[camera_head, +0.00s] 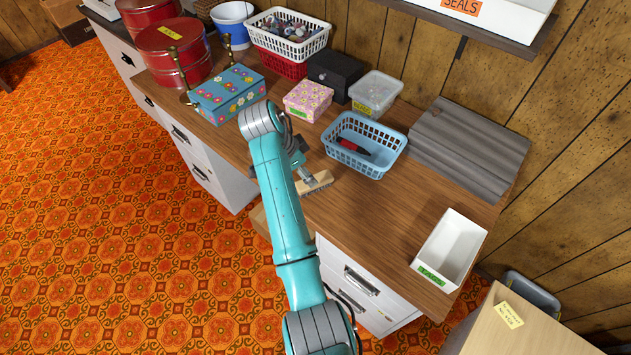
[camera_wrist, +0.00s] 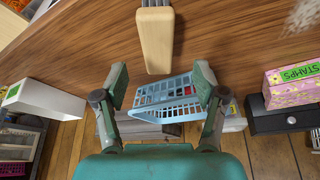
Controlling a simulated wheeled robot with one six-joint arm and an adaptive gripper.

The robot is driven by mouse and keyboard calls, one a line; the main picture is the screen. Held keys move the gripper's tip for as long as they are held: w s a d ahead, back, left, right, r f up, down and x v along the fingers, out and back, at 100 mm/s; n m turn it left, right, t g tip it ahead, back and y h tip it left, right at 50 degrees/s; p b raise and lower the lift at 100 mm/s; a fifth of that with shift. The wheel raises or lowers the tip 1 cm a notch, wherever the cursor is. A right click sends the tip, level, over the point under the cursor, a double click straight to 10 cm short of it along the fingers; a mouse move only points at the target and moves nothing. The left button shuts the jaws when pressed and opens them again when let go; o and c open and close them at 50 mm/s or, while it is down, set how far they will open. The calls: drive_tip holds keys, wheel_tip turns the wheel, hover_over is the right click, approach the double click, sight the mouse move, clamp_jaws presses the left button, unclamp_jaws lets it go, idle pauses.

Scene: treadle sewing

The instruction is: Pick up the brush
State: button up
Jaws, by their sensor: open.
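The brush (camera_wrist: 155,42) lies on the wooden counter, with a pale wooden body and grey bristles at its end, cut off by the top edge of the wrist view. In the head view the brush (camera_head: 321,184) shows near the counter's front edge, partly hidden by my gripper (camera_head: 309,179). In the wrist view my gripper (camera_wrist: 160,84) is open, its two fingers wide apart and nothing between them. The brush appears just beyond the fingertips, between their lines. I cannot tell the exact height of the fingers over the counter.
A blue basket (camera_head: 381,164) with a dark and red tool stands behind the brush. A pink box (camera_head: 308,99), a blue flowered box (camera_head: 229,94) and a white tray (camera_head: 449,248) are also on the counter (camera_head: 372,213). Bare counter lies right of the brush.

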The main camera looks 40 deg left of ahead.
drive_tip(key=x, duration=0.5)
drive_tip(key=shift+d+f, duration=0.15)
drive_tip(key=shift+d, duration=0.05)
drive_tip(key=shift+w+d+f, duration=0.1)
drive_tip(key=shift+w+f, duration=0.2)
drive_tip(key=shift+f, duration=0.35)
drive_tip(key=shift+f, duration=0.2)
drive_tip(key=shift+c, duration=0.3)
clamp_jaws()
wheel_tip(320, 180, up, 11)
drive_tip(key=shift+f, duration=0.25)
